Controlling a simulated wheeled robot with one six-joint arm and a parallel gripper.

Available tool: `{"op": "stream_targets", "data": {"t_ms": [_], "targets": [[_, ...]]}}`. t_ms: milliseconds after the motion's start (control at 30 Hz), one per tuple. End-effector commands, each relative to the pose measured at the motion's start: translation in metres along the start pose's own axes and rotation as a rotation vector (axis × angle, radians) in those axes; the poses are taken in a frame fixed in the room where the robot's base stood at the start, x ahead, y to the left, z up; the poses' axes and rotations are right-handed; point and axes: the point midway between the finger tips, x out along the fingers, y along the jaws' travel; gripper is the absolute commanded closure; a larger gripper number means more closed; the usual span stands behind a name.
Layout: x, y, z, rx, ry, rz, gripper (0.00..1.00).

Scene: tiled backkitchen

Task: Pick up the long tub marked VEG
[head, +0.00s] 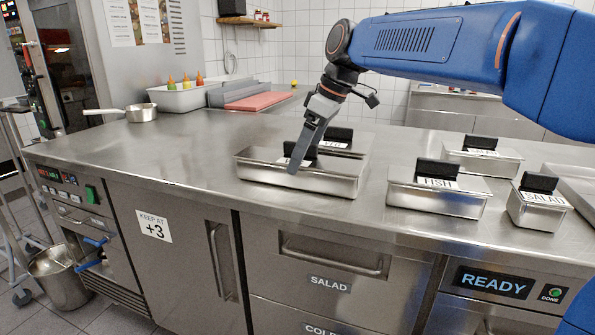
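A long steel tub (315,182) stands on the steel counter at the middle. My gripper (296,166) points down over it, with its fingertips at the black clip of its card; the finger hides most of that card, so I cannot read it. Right behind is another steel tub (357,152) with a black clip and a white card (334,144). That card seems to read VEG, but it is small and partly covered. My gripper is seen side-on, so the gap between its fingers does not show. I cannot tell whether it touches the clip.
To the right stand a FISH tub (438,203), a small SALAD tub (538,214) and another labelled tub (482,160) behind. A saucepan (141,113), a white bin with bottles (182,97) and a red board (260,101) are at the back left. The counter's left part is clear.

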Motion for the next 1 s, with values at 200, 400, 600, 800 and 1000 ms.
{"op": "stream_targets", "data": {"t_ms": [200,400,600,800,1000], "targets": [[0.023,0.003,-0.003,0.000,-0.002,-0.003,0.08],[0.047,0.004,-0.003,0.000,-0.002,-0.002,0.08],[0.050,0.005,-0.004,0.000,0.000,0.000,0.08],[0.050,0.005,-0.004,0.000,0.000,-0.001,0.41],[0.049,0.005,-0.004,0.000,0.001,0.001,0.75]]}}
